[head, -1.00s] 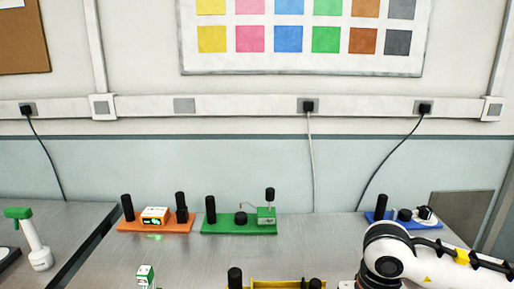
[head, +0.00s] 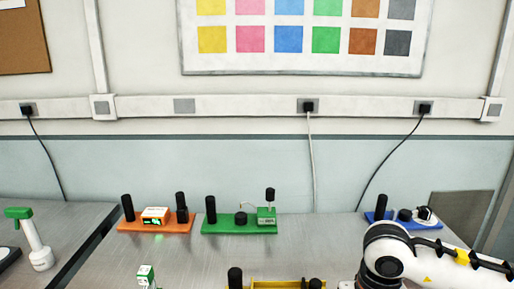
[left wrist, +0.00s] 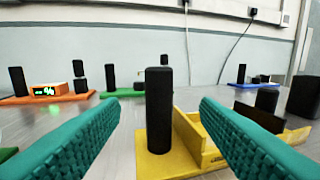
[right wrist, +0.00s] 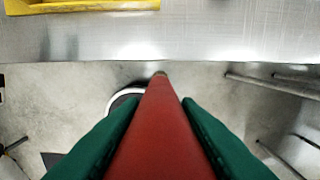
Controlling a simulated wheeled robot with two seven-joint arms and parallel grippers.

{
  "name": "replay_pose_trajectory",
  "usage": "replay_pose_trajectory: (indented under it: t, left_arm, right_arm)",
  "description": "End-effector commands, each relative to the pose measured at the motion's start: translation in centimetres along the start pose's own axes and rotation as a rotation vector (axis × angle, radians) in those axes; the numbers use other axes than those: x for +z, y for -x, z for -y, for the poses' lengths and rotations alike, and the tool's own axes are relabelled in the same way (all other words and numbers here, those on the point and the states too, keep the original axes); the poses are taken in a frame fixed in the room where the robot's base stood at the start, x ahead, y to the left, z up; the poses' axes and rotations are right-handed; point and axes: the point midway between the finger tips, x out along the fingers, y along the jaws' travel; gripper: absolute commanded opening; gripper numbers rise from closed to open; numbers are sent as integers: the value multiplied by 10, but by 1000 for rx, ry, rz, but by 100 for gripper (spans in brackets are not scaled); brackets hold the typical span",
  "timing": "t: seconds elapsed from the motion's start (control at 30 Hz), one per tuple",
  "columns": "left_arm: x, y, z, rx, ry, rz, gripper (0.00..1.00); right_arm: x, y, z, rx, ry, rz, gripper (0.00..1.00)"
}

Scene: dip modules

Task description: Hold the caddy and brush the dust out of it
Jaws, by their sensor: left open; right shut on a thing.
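The yellow caddy (head: 283,285) shows at the bottom edge of the head view, mostly cut off. In the left wrist view the caddy (left wrist: 187,160) has low yellow walls and a black upright post (left wrist: 159,110). My left gripper (left wrist: 158,103) is open, its teal fingers spread to either side of this post in the picture; I cannot tell whether they touch it. My right gripper (right wrist: 158,105) is shut on a long red thing (right wrist: 160,130), probably the brush handle. Its bristles do not show. In the right wrist view the caddy's yellow edge (right wrist: 70,5) shows at the top left. No dust can be made out.
An orange module (head: 155,226), a green module (head: 240,228) and a blue module (head: 400,222) stand along the back of the metal table. A small green-and-white block (head: 146,276) stands left of the caddy. A green-topped spray bottle (head: 35,240) stands far left.

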Motion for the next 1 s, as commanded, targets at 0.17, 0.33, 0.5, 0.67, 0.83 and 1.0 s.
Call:
replay_pose_trajectory:
  t: [0.17,0.33,0.5,0.67,0.83,1.0]
  left_arm:
    - [1,-26,-1,1,0,2,57]
    - [1,-52,-1,1,1,2,57]
    - [1,-76,-1,2,0,1,57]
    - [1,-95,-1,3,0,0,57]
    - [0,-106,-1,3,0,0,57]
    - [0,-109,-1,2,1,0,57]
  right_arm:
    - [0,0,0,0,0,0,0]
    - [0,0,0,0,0,0,0]
    - [0,0,0,0,0,0,0]
    - [0,0,0,0,0,0,0]
    - [0,0,0,0,0,0,0]
    - [0,0,0,0,0,0,0]
